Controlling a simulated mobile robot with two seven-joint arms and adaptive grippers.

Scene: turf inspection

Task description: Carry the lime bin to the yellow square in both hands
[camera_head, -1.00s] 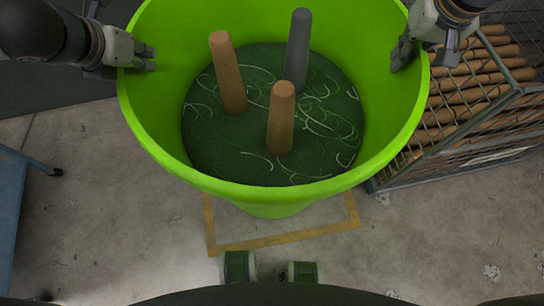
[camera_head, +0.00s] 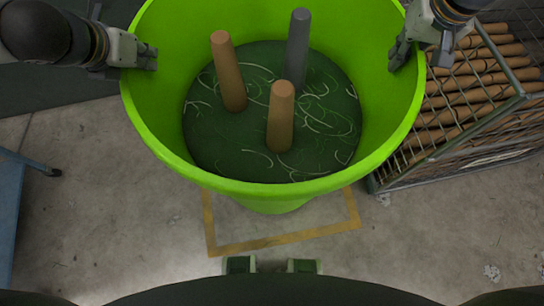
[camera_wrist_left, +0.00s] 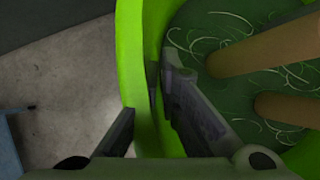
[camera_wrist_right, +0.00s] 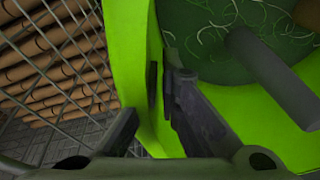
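The lime bin (camera_head: 272,190) fills the upper middle of the head view, upright. It holds two brown rolls (camera_head: 229,75) (camera_head: 280,120) and a grey one (camera_head: 297,50) on a dark green floor with pale strands. My left gripper (camera_head: 150,57) is shut on its left rim, and my right gripper (camera_head: 398,54) on its right rim. Both wrist views show one finger on each side of the bin wall (camera_wrist_left: 131,60) (camera_wrist_right: 127,50). The yellow square (camera_head: 285,239) is an outline on the floor beneath; the bin hides its far part. I cannot tell whether the bin's base touches the floor.
A wire cage (camera_head: 450,160) with stacked brown rolls (camera_head: 470,88) stands close on the right of the bin. A blue cart (camera_head: 10,205) is at the left edge. A dark mat (camera_head: 55,90) lies at upper left. The concrete floor in front is mostly clear.

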